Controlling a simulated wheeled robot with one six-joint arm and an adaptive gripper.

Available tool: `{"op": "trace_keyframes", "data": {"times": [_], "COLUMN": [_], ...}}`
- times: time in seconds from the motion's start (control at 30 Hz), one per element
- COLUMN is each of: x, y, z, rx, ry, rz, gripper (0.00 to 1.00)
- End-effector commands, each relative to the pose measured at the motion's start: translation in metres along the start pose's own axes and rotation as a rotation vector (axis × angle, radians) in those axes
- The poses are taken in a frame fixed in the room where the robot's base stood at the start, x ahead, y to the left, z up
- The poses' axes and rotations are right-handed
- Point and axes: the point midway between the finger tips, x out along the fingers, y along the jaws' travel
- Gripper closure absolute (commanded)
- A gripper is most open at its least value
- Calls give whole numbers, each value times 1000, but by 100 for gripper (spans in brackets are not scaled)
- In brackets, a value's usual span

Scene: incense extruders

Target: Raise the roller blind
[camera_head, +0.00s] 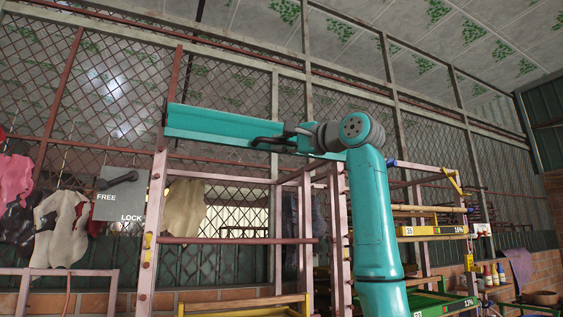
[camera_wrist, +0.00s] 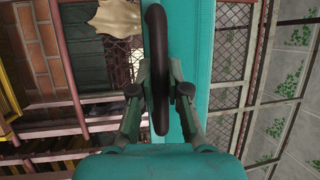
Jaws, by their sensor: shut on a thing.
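A teal bar (camera_head: 215,125), which seems to be the roller blind or its bar, spans the top of a pink frame. Its face also fills the middle of the wrist view (camera_wrist: 200,40). A dark curved handle (camera_wrist: 156,30) stands out from it. My gripper (camera_head: 287,141) reaches the bar from the right. In the wrist view its two fingers (camera_wrist: 160,90) close around the handle from both sides. The handle shows only partly in the head view (camera_head: 262,141). I cannot tell how much blind is rolled up. Below the bar the frame is open.
A grey plate (camera_head: 122,200) marked FREE and LOCK, with a dark lever (camera_head: 115,181), hangs left of the frame. A rack with yellow and green trays (camera_head: 440,232) stands right of my arm. Cloths (camera_head: 62,225) hang at the left. Mesh fencing (camera_head: 230,90) is behind.

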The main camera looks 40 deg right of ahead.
Motion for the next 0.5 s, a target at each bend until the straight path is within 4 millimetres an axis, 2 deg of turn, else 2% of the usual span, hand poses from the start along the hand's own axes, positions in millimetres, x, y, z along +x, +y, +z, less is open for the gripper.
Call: {"op": "trace_keyframes", "data": {"times": [0.2,0.5], "x": [2,2], "y": [-12,-12], "z": [-1,-1], "rx": [0,0], "ry": [2,1], "rz": [-2,-2], "gripper": [100,100]}}
